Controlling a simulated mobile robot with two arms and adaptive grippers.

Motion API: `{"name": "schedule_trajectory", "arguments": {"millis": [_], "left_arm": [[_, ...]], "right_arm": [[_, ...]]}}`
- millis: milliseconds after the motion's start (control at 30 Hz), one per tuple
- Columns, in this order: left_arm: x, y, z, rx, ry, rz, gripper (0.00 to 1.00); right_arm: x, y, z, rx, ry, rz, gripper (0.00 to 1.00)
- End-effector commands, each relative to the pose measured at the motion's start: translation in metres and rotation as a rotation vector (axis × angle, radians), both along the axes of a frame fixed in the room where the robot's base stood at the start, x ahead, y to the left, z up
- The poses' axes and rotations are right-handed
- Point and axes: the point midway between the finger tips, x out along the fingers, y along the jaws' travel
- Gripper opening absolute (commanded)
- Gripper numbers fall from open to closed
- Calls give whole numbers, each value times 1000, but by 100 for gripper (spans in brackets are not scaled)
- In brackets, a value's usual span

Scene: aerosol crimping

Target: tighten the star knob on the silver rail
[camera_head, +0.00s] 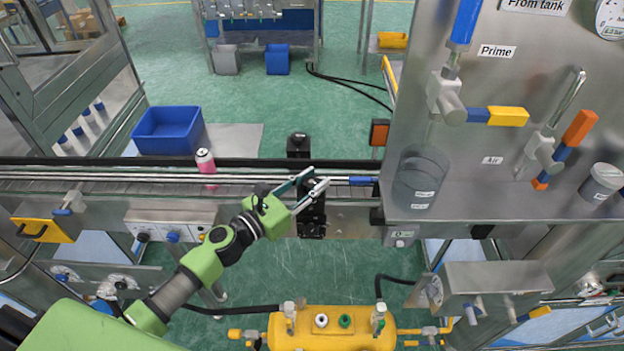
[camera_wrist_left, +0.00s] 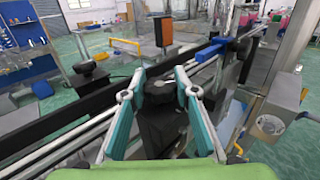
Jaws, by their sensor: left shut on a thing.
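My left gripper (camera_head: 313,181) reaches in from the left to the silver rail (camera_head: 120,177) in the head view. In the left wrist view its two teal fingers (camera_wrist_left: 158,92) stand on either side of the dark star knob (camera_wrist_left: 158,88) and are shut on it. The knob sits on a black bracket (camera_head: 312,222) at the rail; in the head view the fingers mostly hide the knob. My right gripper is not in view.
A pink-and-white can (camera_head: 205,160) stands on the conveyor left of my gripper. A blue bin (camera_head: 166,128) is behind the conveyor. A steel panel with valves (camera_head: 480,150) rises on the right. A yellow tank (camera_head: 332,330) is below, in front.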

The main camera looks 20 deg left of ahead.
Motion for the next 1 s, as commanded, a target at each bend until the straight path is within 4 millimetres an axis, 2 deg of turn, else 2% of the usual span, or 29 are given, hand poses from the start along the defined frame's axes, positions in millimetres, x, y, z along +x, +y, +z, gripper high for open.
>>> {"name": "schedule_trajectory", "arguments": {"millis": [267,700,1000], "left_arm": [[2,2,-6,3,-4,-260,6],[2,0,-5,-1,-6,-648,6],[0,-1,-2,-2,-5,-813,6]], "right_arm": [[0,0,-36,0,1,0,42],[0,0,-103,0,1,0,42],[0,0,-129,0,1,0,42]]}}
